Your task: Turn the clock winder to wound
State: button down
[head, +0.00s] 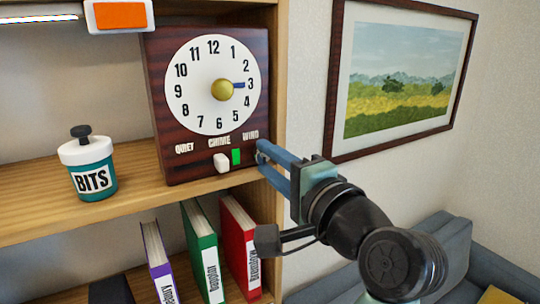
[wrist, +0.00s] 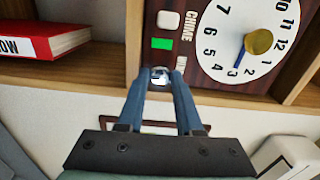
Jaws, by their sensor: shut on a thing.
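The dark wooden clock (head: 163,125) stands on the shelf, with a white dial, a gold hub and a blue hand pointing near 3. It also shows turned on its side in the wrist view (wrist: 205,72). The lettering QUIET, CHIME and WIND runs under the dial. The silver winder (wrist: 159,77) is at the WIND end of the clock's lower front. My gripper (head: 263,152) is shut on the winder, one blue finger on each side, as the wrist view shows. In the head view the fingers mostly hide the winder; its turn angle cannot be told.
A white switch (head: 221,162) and a green patch (head: 236,157) sit left of my fingers. A BITS jar (head: 89,170) stands left on the shelf (head: 40,205). Red (head: 239,240) and green (head: 201,247) books are below. A framed picture (head: 335,110) hangs right.

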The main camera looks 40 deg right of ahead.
dwell(0.3)
jog(key=c, duration=0.6)
grip_release()
jog(key=shift+s, duration=0.1)
jog(key=b+v, duration=0.4)
jog(key=v, duration=0.8)
jog(key=shift+s, duration=0.4)
